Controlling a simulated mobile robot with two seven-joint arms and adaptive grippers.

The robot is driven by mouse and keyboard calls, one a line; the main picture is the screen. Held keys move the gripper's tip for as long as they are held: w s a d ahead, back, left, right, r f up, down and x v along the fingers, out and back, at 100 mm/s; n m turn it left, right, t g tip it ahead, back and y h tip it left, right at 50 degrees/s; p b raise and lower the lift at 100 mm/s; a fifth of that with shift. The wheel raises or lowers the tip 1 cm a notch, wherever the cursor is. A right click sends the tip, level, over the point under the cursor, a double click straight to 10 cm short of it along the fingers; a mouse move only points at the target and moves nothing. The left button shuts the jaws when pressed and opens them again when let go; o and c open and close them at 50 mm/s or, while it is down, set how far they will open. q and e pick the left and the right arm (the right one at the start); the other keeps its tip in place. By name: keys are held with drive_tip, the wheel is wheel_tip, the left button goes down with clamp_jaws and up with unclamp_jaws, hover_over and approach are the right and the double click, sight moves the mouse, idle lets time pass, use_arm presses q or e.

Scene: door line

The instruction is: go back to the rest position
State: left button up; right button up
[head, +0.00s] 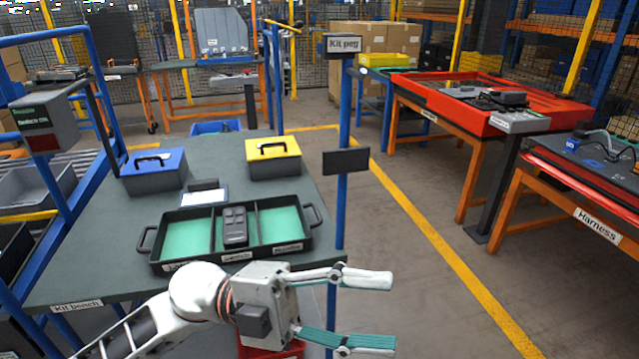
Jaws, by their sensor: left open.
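My left gripper (377,312) reaches in from the lower left, in front of the kit bench's near right corner. Its two fingers are spread apart and point right, with nothing between them. The kit bench (100,240) has a grey top. A black kit tray (152,262) with green-lined compartments lies on it, beyond my gripper. A dark switch-like part (235,226) lies in the tray's middle compartment; the left and right compartments look empty. My right gripper does not show.
A blue box (153,170) and a yellow box (273,158) stand on the bench behind the tray. A blue post with the "Kit peg" sign (343,45) rises at the bench's right edge. The harness table (590,215) stands at right. Floor between is clear.

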use_arm(q)
drive_tip(key=w+a+n+t+h, duration=0.2)
drive_tip(key=w+n+t+h, duration=0.2)
drive_tip(key=w+n+t, duration=0.3)
drive_tip(key=w+a+f+n+t+y, duration=0.4)
drive_tip(key=a+f+n+t+y, duration=0.1)
drive_tip(key=f+n+t, duration=0.25)
drive_tip(key=w+a+f+n+t+y, duration=0.45)
drive_tip(key=f+n+t+y, duration=0.2)
drive_tip(key=n+t, duration=0.2)
drive_tip(key=s+a+f+n+g+y, duration=0.1)
drive_tip(key=s+a+f+n+y, duration=0.2)
drive_tip(key=f, duration=0.5)
drive_tip(key=s+a+f+n+g+y, duration=0.1)
drive_tip(key=a+f+n+y, duration=0.15)
drive_tip(key=a+f, duration=0.4)
drive_tip(key=s+a+f+n+g+y, duration=0.1)
drive_tip(key=s+a+f+g+y, duration=0.1)
drive_tip(key=s+f, duration=0.4)
drive_tip(key=s+a+f+n+g+y, duration=0.1)
drive_tip(key=s+a+f+g+y, duration=0.1)
drive_tip(key=s+f, duration=0.4)
wheel_tip(320, 180, down, 5)
drive_tip(key=shift+s+a+r+g+p, duration=0.1)
drive_tip(key=shift+s+a+g+p, duration=0.1)
drive_tip(key=shift+a+g+p, duration=0.25)
drive_tip(key=shift+n, duration=0.25)
